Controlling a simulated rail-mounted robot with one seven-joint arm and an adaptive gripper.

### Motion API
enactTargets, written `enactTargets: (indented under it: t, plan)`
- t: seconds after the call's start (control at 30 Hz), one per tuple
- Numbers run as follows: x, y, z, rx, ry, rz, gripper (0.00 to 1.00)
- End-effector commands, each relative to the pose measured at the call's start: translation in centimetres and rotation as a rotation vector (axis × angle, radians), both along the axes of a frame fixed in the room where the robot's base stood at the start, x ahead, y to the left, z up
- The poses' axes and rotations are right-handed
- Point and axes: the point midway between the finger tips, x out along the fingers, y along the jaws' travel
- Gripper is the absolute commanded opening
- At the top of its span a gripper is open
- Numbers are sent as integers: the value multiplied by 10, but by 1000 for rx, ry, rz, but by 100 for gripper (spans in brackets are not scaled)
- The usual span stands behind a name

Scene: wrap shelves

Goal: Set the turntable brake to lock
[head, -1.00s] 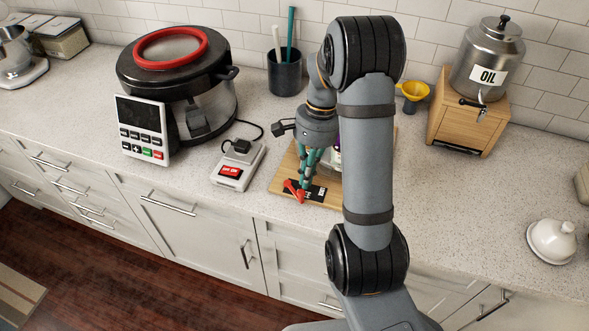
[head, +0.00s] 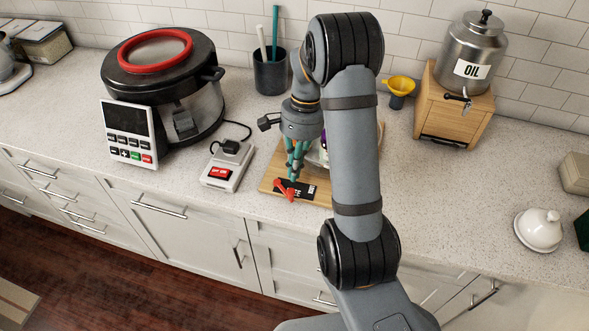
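The brake is a red lever (head: 283,190) on a black label plate (head: 302,190) at the front edge of a wooden board (head: 268,184). White lettering shows on the plate, but it is too small and partly covered to read surely. My gripper (head: 294,177), with teal fingers, points down just above and behind the lever. Its fingers look close together. I cannot tell whether they touch the lever or how far apart they are. A bottle or similar item on the board behind is mostly hidden by my arm.
A red rocker switch box (head: 226,166) with a cable stands left of the board. A large round appliance (head: 165,85) is farther left. A dark utensil cup (head: 270,74) stands behind. An oil dispenser (head: 472,60) on a wooden box is at right.

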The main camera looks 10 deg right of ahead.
Motion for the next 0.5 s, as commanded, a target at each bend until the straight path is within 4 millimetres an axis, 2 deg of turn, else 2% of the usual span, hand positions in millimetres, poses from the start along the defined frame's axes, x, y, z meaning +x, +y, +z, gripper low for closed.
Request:
enactTargets:
  t: [0.17,0.5]
  plan:
    - [2,-2,18,0,0,-1,0]
    - [13,-9,76,0,0,0,0]
